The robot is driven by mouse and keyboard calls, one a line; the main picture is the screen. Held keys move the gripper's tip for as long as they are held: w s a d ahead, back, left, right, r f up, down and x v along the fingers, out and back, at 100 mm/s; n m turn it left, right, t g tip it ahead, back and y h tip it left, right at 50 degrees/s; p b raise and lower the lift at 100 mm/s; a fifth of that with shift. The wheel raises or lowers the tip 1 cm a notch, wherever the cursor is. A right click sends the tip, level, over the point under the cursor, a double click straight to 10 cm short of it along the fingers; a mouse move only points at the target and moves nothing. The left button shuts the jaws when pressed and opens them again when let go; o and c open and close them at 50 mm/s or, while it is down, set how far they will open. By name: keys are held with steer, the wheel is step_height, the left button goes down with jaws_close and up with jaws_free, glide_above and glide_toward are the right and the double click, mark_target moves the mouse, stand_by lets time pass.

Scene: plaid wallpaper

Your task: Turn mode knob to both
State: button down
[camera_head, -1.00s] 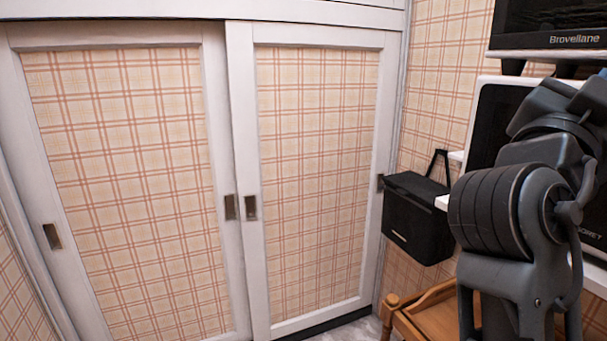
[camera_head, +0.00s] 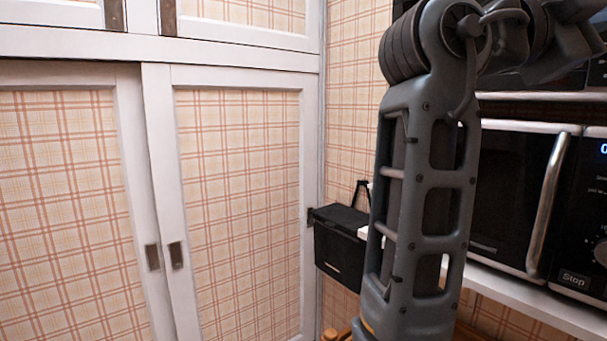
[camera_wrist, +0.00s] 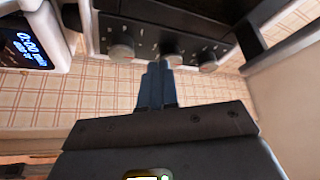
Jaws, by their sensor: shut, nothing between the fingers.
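In the wrist view, a dark appliance front (camera_wrist: 200,48) carries several round grey knobs in a row: a left knob (camera_wrist: 122,50), a middle knob (camera_wrist: 172,58) and a right knob (camera_wrist: 207,62). Their markings are too small to read, so I cannot tell which is the mode knob. My gripper (camera_wrist: 158,68) is shut and empty, its dark fingertips just in front of the middle knob and overlapping its lower edge. I cannot tell whether they touch.
A microwave (camera_head: 510,190) with a silver handle stands at right on a white shelf (camera_head: 530,295); its lit display also shows in the wrist view (camera_wrist: 28,50). A black box (camera_head: 340,240) hangs beside the shelf. White sliding doors (camera_head: 240,200) fill the left.

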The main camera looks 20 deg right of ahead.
steer(key=shift+w+d+b, duration=0.3)
steer(key=shift+d+b, duration=0.15)
steer(key=shift+d, duration=0.3)
steer(key=shift+w+d+b, duration=0.25)
steer(key=shift+d+b, duration=0.2)
steer(key=shift+d, duration=0.25)
steer(key=shift+w+a+r+b, duration=0.15)
steer(key=shift+w+r+b, duration=0.35)
steer(key=shift+b, duration=0.65)
steer(key=shift+r+b, duration=0.35)
steer(key=shift+r, duration=0.35)
steer(key=shift+w+a+f, duration=0.1)
steer(key=s+a+b, duration=0.1)
steer(key=a, duration=0.5)
steer(key=shift+s+b, duration=0.25)
steer(key=shift+b, duration=0.15)
steer(key=shift+p, duration=0.35)
